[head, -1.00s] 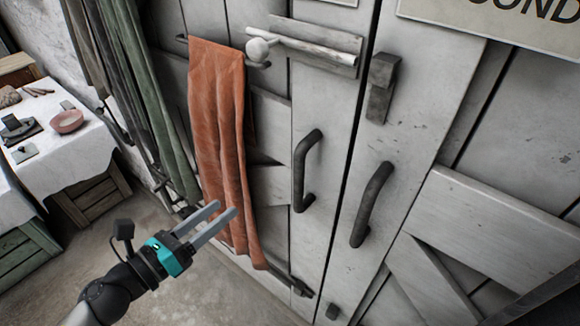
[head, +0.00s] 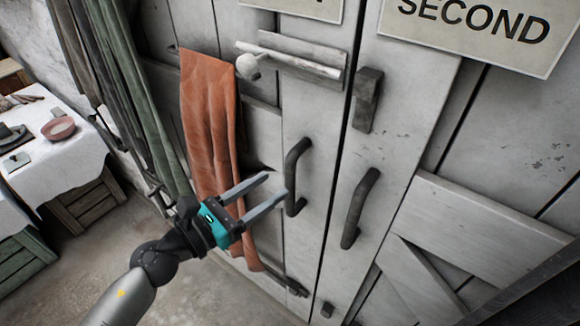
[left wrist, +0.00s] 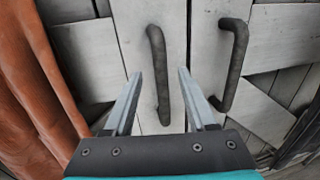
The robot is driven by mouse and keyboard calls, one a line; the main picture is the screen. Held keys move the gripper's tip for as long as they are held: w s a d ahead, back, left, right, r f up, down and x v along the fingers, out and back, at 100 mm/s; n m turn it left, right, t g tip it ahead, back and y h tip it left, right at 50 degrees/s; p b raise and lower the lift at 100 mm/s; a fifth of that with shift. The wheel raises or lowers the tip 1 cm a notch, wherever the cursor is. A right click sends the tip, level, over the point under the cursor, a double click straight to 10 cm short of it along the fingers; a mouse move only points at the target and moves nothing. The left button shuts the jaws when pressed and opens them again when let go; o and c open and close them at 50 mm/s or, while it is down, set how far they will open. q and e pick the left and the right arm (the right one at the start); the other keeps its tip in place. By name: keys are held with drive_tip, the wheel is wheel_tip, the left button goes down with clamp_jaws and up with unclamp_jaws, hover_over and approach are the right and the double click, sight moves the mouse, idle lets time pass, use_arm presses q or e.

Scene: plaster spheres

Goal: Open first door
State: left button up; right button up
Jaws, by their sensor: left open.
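The white plank double door has a left leaf (head: 315,110) and a right leaf (head: 405,110), the latter under a sign reading SECOND. The left leaf has a dark curved handle (head: 295,180); it also shows in the left wrist view (left wrist: 158,75). The right leaf has a similar handle (head: 360,208), also in the left wrist view (left wrist: 235,60). Both leaves look shut. My left gripper (head: 277,183) is open and empty, close to the left handle. In the left wrist view that handle shows between the fingertips; contact cannot be told. My right gripper is out of view.
A sliding bolt with a pale knob (head: 248,67) sits high on the left leaf, apart from a dark block (head: 367,100) on the right leaf. An orange cloth (head: 208,125) hangs left of the handle, near my gripper. A white-covered table (head: 60,160) stands far left.

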sight(286, 177)
use_arm(q)
drive_tip(key=shift+p+x, duration=0.45)
drive_tip(key=shift+x, duration=2.7)
drive_tip(key=shift+c, duration=0.4)
clamp_jaws()
